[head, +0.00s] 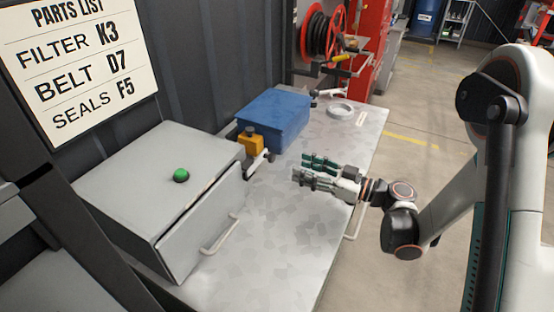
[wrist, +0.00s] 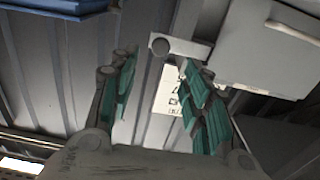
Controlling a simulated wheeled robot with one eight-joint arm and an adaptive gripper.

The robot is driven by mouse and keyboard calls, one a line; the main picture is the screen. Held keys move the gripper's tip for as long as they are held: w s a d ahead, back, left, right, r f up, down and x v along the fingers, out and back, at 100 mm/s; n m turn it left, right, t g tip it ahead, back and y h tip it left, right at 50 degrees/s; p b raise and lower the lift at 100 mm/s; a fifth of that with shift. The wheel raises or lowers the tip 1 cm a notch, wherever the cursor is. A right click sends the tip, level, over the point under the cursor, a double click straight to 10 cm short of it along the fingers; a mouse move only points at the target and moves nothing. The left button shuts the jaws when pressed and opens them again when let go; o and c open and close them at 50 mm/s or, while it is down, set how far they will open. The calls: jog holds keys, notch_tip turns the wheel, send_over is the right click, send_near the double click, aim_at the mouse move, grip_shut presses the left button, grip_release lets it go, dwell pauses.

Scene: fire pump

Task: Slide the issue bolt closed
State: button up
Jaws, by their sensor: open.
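My gripper (head: 306,170) is over the metal bench, right of the grey cabinet and the orange block, with its teal fingers spread and nothing between them. In the head view a small pale fitting with a dark knob (head: 270,157), likely the issue bolt, sticks out beside the orange block (head: 251,141). The fingers appear apart from it. Its exact slide position cannot be told.
A grey cabinet (head: 134,166) with a green button (head: 181,175) and a tilted handled front stands left. A blue box (head: 274,117) stands behind the orange block. A grey ring (head: 341,110) lies farther back. The bench (head: 275,235) is clear in front.

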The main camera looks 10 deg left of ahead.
aim_at(274, 158)
jog(key=b+x, duration=0.1)
jog(key=x, duration=0.8)
jog(key=shift+a+b, duration=0.25)
jog(key=shift+b, duration=0.15)
grip_shut()
